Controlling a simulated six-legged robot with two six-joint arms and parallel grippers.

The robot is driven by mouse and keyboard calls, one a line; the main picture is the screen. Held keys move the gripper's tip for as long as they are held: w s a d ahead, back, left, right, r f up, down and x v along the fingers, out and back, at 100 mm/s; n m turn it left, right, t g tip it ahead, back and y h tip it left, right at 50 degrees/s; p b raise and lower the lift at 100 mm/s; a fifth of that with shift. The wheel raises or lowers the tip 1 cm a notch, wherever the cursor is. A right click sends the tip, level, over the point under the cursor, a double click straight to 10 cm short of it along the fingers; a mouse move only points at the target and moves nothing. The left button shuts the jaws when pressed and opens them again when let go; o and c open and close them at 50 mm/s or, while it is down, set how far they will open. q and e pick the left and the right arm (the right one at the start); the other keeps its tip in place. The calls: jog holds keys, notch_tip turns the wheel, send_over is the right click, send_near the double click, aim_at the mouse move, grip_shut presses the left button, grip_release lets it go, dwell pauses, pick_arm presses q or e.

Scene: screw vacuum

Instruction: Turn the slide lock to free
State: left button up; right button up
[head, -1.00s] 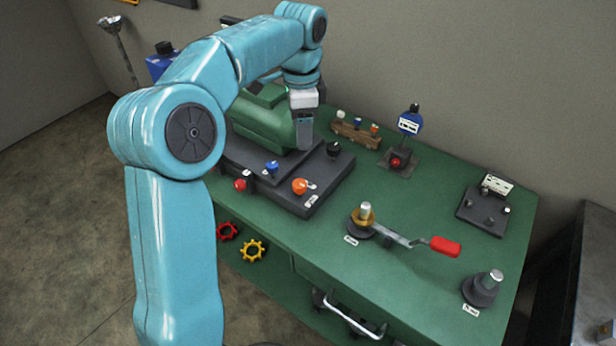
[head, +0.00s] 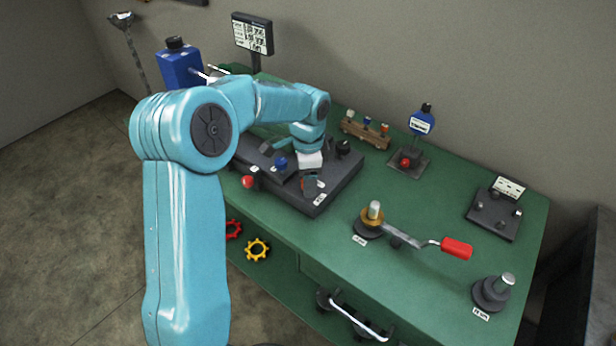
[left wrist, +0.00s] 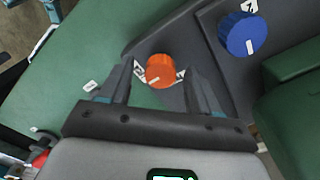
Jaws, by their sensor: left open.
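In the left wrist view an orange round knob (left wrist: 160,71) with a pale pointer mark sits on a dark grey plate, with small white labels on both sides of it. I take it for the slide lock; its label text is too small to read. My left gripper (left wrist: 158,66) is open, with one finger on each side of the knob and no clear contact. In the head view my left gripper (head: 310,182) points down over the front of the dark base (head: 340,181) and largely hides the knob. My right gripper is in neither view.
A blue knob (left wrist: 239,34) is close by, beside a green body (left wrist: 292,112). A red knob (head: 248,182) and a black knob (head: 343,147) flank the base. A crank with a red handle (head: 456,249) stands to the right on the green bench (head: 420,215).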

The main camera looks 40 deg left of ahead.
pick_arm(q)
jog(key=shift+w+d, duration=0.1)
jog(key=shift+c, duration=0.9)
jog(key=c, duration=0.9)
jog(key=shift+o, duration=0.2)
